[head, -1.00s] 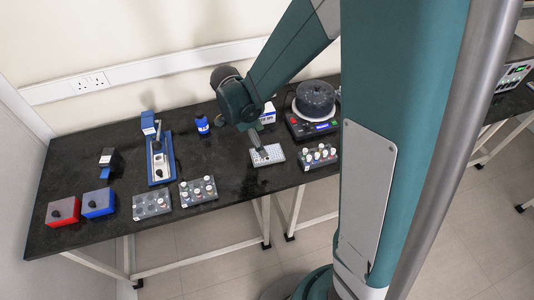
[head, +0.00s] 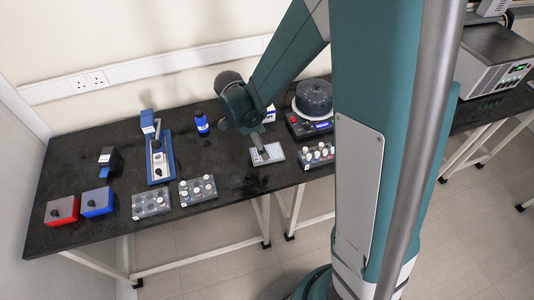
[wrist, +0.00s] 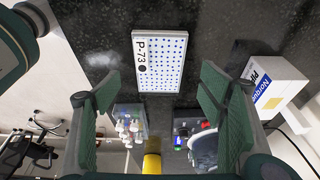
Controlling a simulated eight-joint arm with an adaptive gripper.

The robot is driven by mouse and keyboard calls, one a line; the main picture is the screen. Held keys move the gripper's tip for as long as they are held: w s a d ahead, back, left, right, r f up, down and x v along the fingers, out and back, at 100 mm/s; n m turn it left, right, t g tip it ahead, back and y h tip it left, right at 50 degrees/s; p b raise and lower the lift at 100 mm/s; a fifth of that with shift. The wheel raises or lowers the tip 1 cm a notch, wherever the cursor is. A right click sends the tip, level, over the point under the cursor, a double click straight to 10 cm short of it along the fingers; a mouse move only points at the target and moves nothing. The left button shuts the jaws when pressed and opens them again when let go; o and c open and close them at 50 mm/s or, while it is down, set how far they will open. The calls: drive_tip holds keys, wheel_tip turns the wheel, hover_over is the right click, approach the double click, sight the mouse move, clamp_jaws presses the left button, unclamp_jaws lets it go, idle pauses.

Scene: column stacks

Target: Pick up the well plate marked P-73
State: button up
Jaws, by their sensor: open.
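The well plate marked P-73 (wrist: 166,62) is white with rows of blue wells, and its label shows in the wrist view at its left end. It lies flat on the dark bench, near the front edge, and also shows in the head view (head: 272,154). My gripper (wrist: 157,92) is open, its two green-padded fingers wide apart with nothing between them. In the head view my gripper (head: 262,152) is just above the plate and hides part of it. I cannot tell the exact gap between them.
A rack of white-capped vials (head: 318,155) stands right of the plate, with a round dark-lidded device (head: 313,99) behind it. A white and blue box (wrist: 270,84) is close to my right finger in the wrist view. Bare bench (head: 225,160) lies left of the plate.

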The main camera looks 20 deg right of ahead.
sight(274, 149)
drive_tip(key=shift+b+x, duration=0.65)
drive_tip(key=shift+x, duration=1.95)
drive_tip(key=shift+s+d, duration=0.1)
drive_tip(key=shift+d, duration=0.05)
drive_tip(key=shift+c, duration=0.5)
drive_tip(key=c, duration=0.9)
